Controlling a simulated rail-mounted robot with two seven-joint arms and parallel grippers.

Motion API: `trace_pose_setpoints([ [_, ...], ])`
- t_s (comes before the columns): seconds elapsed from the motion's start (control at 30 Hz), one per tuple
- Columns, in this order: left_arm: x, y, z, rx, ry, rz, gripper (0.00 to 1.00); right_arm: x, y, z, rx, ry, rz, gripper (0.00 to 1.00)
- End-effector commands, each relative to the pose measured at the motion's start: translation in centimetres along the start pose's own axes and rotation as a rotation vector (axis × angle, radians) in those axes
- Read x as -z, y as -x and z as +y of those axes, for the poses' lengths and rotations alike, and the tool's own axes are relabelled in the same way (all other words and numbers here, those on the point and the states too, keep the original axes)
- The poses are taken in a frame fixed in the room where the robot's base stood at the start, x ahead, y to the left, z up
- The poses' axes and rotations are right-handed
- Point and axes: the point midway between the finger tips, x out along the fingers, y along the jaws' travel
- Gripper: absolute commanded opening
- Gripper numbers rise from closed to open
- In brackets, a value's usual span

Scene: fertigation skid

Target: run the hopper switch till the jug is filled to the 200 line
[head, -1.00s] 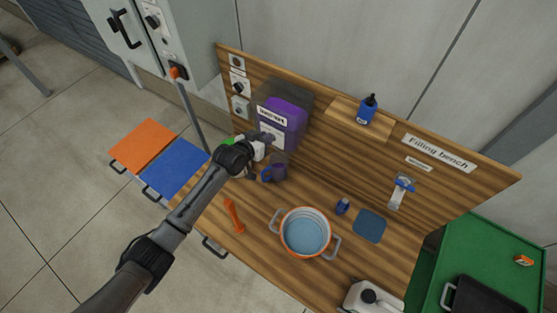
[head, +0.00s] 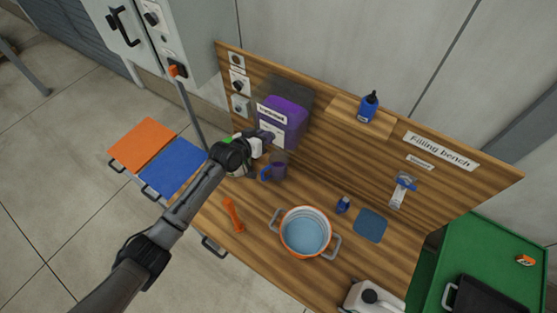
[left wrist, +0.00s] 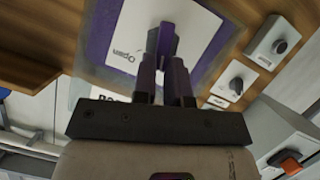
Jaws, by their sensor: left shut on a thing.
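The hopper (head: 284,118) with purple contents is mounted on the bench's wooden back panel. My left gripper (head: 266,138) is at its lower front. In the left wrist view its fingers (left wrist: 165,75) are shut on the small hopper switch (left wrist: 164,38), which stands out from a white plate (left wrist: 190,22) marked "Open". The jug (head: 278,167) stands upright on the bench below the hopper, its blue handle to the left. It looks dark purple inside. Its lines and fill level are too small to read. My right gripper is not in view.
A white pot with an orange rim (head: 306,232), an orange tool (head: 232,213), a small blue bottle (head: 343,205) and a blue mat (head: 370,225) are on the bench. A white canister (head: 371,298) is at the front right. Several knobs (head: 239,86) line the panel's left end.

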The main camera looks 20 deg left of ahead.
Motion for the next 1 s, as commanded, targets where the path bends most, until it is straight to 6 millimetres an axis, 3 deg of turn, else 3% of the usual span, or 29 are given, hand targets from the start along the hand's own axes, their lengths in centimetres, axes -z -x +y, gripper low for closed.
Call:
trace_pose_setpoints([
  [0.03,-0.9,-0.3,-0.5,-0.012,0.04,-0.006,0.0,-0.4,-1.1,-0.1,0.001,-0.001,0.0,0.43],
  [0.3,-0.8,-0.2,-0.9,-0.086,0.22,-0.007,0.0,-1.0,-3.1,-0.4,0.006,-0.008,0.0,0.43],
  [0.83,-0.6,-0.1,-1.0,-0.109,0.275,-0.008,0.0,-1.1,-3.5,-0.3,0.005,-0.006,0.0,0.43],
  [1.0,-1.0,-0.3,-1.3,-0.137,0.342,-0.008,0.0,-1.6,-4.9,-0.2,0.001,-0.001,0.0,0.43],
])
